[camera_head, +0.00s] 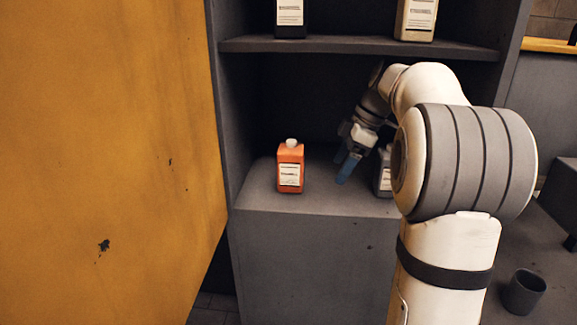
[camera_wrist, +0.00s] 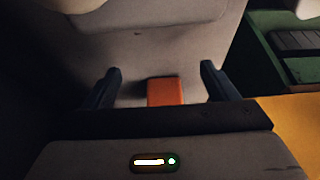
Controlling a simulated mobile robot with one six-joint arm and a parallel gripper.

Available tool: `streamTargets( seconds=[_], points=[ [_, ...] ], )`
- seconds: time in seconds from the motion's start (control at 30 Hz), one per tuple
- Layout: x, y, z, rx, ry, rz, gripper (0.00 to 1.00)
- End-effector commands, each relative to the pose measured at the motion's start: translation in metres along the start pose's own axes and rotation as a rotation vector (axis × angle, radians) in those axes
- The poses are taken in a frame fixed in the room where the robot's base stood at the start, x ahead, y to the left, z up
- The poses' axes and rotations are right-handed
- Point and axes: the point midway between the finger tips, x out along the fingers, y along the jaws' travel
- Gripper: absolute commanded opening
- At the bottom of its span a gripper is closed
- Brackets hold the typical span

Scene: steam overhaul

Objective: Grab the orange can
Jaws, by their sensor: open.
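The orange can (camera_head: 290,168) is a small squarish container with a white cap and a white label. It stands upright on the lower shelf (camera_head: 325,195) of the grey cabinet, towards the left. My gripper (camera_head: 346,170) is to the right of it in the head view, pointing down, with blue fingers, apart from it. In the wrist view an orange block-like shape (camera_wrist: 165,91), seemingly the can, shows between the two spread fingers of my gripper (camera_wrist: 160,84). Its lower part there is hidden by the gripper body. The gripper is open and holds nothing.
A grey container (camera_head: 384,176) stands right of my gripper, partly hidden by my arm. A dark bottle (camera_head: 290,18) and a beige bottle (camera_head: 416,19) stand on the upper shelf (camera_head: 350,45). A yellow door (camera_head: 100,150) is at left. A dark cup (camera_head: 524,292) is on the floor.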

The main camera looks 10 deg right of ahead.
Motion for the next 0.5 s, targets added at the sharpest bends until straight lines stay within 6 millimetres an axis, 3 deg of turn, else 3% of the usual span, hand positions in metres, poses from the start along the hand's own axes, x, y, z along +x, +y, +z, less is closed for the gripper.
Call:
streamTargets(
  seconds=[0.2, 0.5],
  points=[
    [0.017, 0.000, -0.038, -0.005, 0.000, 0.000, 0.80],
    [0.027, 0.000, -0.061, -0.004, 0.000, -0.001, 0.80]
  ],
)
